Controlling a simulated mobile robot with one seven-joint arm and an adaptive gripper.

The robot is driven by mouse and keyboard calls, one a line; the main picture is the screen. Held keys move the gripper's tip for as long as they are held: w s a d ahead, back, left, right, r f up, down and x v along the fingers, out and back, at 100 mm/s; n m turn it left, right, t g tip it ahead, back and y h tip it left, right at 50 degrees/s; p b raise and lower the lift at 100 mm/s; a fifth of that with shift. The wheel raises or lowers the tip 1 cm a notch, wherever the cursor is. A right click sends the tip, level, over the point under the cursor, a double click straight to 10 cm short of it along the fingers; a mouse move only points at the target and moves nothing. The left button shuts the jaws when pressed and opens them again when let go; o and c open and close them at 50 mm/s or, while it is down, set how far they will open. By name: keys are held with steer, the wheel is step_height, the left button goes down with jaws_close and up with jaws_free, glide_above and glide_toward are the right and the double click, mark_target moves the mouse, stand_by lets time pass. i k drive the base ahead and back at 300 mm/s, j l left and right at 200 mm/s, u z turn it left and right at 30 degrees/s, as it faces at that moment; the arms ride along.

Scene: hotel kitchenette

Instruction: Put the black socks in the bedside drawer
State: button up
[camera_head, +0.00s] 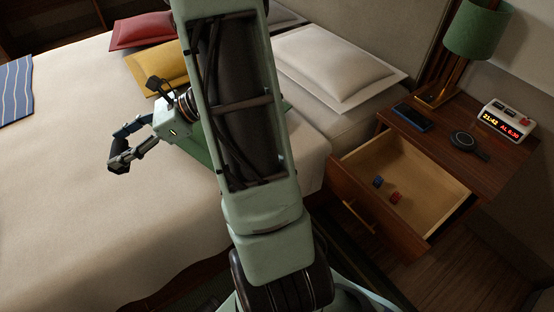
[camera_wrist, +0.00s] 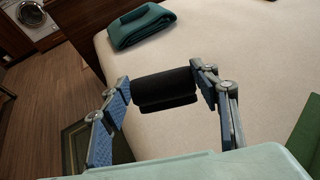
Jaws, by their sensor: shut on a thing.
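My gripper (camera_head: 122,150) is over the bed at the left in the head view. In the wrist view my gripper (camera_wrist: 161,80) is shut on the black socks (camera_wrist: 166,90), a dark rolled bundle between the two fingers, raised above the bed. In the head view the socks are small and hard to tell from the dark fingers. The bedside drawer (camera_head: 345,176) stands pulled open at the right, well apart from my gripper. A small blue thing (camera_head: 378,181) and a small red thing (camera_head: 396,197) lie inside it, with bare floor around them.
Pillows lie on the bed (camera_head: 60,200). A folded teal cloth (camera_wrist: 141,26) lies near the bed's edge in the wrist view.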

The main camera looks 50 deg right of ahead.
mark_target(400, 178)
steer(key=k+z, duration=0.15)
steer(key=z, duration=3.25)
